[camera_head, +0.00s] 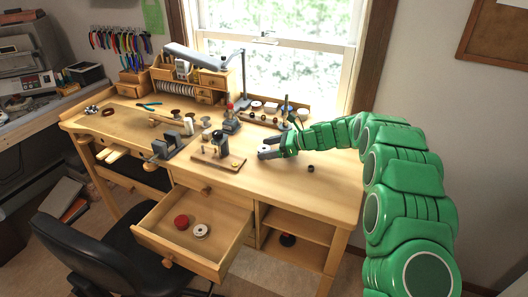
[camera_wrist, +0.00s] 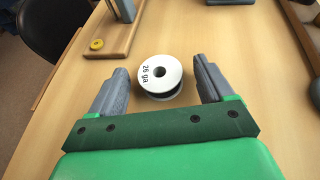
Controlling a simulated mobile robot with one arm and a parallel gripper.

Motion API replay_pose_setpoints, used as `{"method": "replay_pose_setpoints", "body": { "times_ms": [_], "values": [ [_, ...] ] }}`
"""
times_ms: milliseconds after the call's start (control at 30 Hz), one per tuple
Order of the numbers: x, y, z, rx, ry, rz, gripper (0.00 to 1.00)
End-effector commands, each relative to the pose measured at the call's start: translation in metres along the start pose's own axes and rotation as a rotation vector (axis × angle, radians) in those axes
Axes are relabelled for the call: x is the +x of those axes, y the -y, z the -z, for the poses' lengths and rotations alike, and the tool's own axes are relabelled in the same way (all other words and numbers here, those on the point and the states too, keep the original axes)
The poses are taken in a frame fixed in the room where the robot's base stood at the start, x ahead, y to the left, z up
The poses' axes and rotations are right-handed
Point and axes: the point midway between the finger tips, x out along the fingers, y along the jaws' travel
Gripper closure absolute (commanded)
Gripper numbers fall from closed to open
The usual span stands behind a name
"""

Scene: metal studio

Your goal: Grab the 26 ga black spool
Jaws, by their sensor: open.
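A spool marked "26 ga" (camera_wrist: 159,75) stands on the bench between my fingers in the wrist view, its white top face up with a dark band below the rim. My gripper (camera_wrist: 162,82) is open around it, with a gap on each side and no contact visible.
A wooden board with a post (camera_head: 218,160) stands left of my gripper. A small dark round object (camera_head: 310,168) lies to the right on clear bench. A rack of small items (camera_head: 262,118) is behind. The open drawer (camera_head: 195,232) holds a red spool (camera_head: 181,222) and a white one (camera_head: 200,231).

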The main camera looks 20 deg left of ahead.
Motion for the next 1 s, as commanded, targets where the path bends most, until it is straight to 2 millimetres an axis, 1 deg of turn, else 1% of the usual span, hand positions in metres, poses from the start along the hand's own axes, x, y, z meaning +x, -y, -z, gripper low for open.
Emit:
{"method": "replay_pose_setpoints", "body": {
  "times_ms": [67,233,600,633,867,1000],
  "values": [
    [0.0028,0.0002,0.0001,0.0,0.0,0.001,0.2],
    [0.0027,0.0002,0.0001,0.0,0.0,0.001,0.2],
    [0.0025,0.0001,0.0002,0.0,0.0,0.0,0.76],
    [0.0025,0.0001,0.0002,0.0,0.0,0.0,0.8],
    [0.0023,0.0001,-0.0003,0.0,0.0,0.0,0.8],
    [0.0,0.0002,-0.0064,0.0,0.0,0.0,0.8]
  ]
}}
